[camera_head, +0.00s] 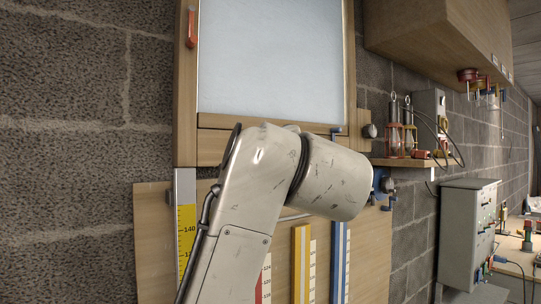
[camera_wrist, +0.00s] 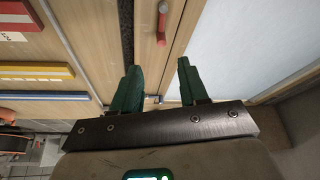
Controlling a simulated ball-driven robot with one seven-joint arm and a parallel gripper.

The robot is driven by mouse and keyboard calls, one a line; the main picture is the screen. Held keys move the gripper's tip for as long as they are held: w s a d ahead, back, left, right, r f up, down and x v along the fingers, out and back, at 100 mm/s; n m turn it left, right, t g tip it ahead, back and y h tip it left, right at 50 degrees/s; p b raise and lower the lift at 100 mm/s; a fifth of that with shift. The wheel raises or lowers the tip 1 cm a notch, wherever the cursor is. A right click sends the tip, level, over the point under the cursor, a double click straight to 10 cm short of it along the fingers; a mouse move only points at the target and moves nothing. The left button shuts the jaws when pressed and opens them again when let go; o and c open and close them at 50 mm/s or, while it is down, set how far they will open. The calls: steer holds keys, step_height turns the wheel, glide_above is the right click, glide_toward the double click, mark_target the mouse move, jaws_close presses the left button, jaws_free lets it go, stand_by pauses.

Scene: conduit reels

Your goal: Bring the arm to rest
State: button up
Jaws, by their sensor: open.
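My gripper (camera_wrist: 158,88) shows in the wrist view with its two green fingers apart and nothing between them. Beyond the fingers is a wooden frame with a red handle (camera_wrist: 162,22) and a pale panel (camera_wrist: 240,45). In the head view my white, scuffed arm rises from the bottom centre and bends to the right, in front of the wooden board. My gripper is hidden in the head view.
The framed pale panel (camera_head: 272,55) hangs on a block wall, above a wooden board (camera_head: 155,240) with coloured rulers. To the right are a small shelf (camera_head: 400,162) with lanterns, a grey cabinet (camera_head: 465,232), an overhead wooden cupboard (camera_head: 425,38) and a workbench (camera_head: 515,262).

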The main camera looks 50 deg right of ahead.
stand_by(0.5)
steer(key=w+a+f+n+g+y, duration=0.15)
steer(key=f+n, duration=0.25)
steer(key=f, duration=0.8)
steer(key=w+a+f+n+g+y, duration=0.1)
steer(key=a+f+n+g+y, duration=0.3)
steer(key=f, duration=0.9)
steer(key=w+a+f+n+t+y, duration=0.15)
steer(key=f+n, duration=0.35)
steer(key=f, duration=0.7)
steer(key=s+a+f+n+g+y, duration=0.1)
steer(key=s+a+f+n+g, duration=0.1)
steer(key=s+f, duration=0.7)
steer(key=s+a+f+n+g+y, duration=0.2)
steer(key=s+f+g, duration=0.3)
steer(key=s+f, duration=0.5)
steer(key=s+a+f+n+g+y, duration=0.1)
steer(key=s+a+f+n+g, duration=0.2)
steer(key=s+f, duration=0.6)
step_height(320, 180, down, 3)
steer(key=shift+s+a+f+n, duration=0.1)
steer(key=shift+s+a+n, duration=0.25)
steer(key=shift+n, duration=0.35)
